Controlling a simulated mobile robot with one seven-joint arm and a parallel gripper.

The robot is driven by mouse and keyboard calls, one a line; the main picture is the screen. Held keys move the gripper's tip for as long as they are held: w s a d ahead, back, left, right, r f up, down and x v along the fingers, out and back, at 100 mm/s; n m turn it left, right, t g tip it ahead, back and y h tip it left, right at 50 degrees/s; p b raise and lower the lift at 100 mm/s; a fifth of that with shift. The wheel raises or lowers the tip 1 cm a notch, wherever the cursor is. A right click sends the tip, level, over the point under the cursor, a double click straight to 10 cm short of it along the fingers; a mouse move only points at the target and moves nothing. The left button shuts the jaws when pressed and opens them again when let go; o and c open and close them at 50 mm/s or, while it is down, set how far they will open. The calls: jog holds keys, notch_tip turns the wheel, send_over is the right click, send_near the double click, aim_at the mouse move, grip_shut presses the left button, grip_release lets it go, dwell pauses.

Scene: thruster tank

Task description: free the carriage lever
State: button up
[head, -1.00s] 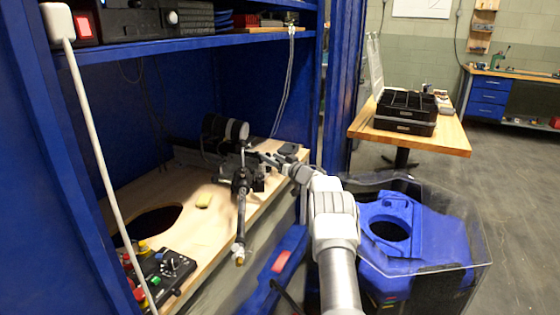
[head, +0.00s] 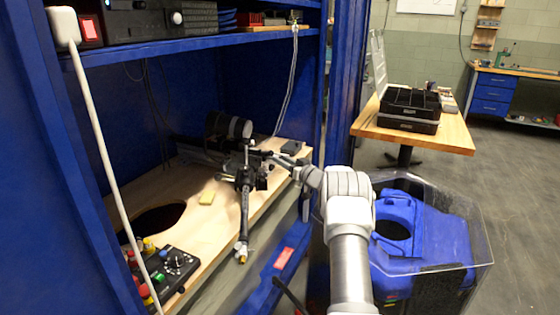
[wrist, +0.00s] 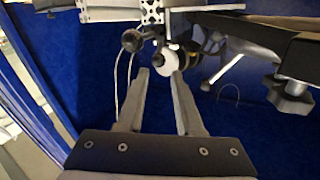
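A dark cylindrical unit with a pale end ring (head: 236,127) stands on the wooden deck inside the blue frame. A black rail assembly (head: 244,205) with clamps and a brass-coloured end runs forward from it. My gripper (head: 262,155) reaches this assembly from the right. In the wrist view my gripper (wrist: 160,74) is open, with a gap between its fingertips. A pale round part (wrist: 168,60) lies just past the tips. A thin silver lever (wrist: 226,68) is to their right, apart from them. I cannot tell for sure which part is the carriage lever.
The deck (head: 190,215) has a dark round hole (head: 160,218) and a control box (head: 172,268) with knobs. A black knob (wrist: 290,96) and bar are at right in the wrist view. A blue machine (head: 425,235) behind a clear panel stands beside my arm.

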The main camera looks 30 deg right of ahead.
jog(key=a+r+n, duration=0.1)
jog(key=a+h, duration=0.1)
jog(key=a+r+n, duration=0.1)
jog(key=shift+w+a+r+n+h+b, duration=0.2)
jog(key=shift+a+r+n+h+b, duration=0.05)
jog(key=shift+r+n+h+b, duration=0.05)
grip_shut()
jog(key=s+a+n+g+h+b, duration=0.1)
jog(key=s+a+n+h+b, duration=0.1)
jog(key=s+n+h, duration=0.65)
jog(key=w+d+f+n+y+b, duration=0.1)
jog(key=w+d+f+n+y, duration=0.1)
jog(key=w, duration=0.9)
jog(key=shift+w+n+y+b, duration=0.3)
jog(key=shift+n+y, duration=0.25)
jog(key=shift+y, duration=0.4)
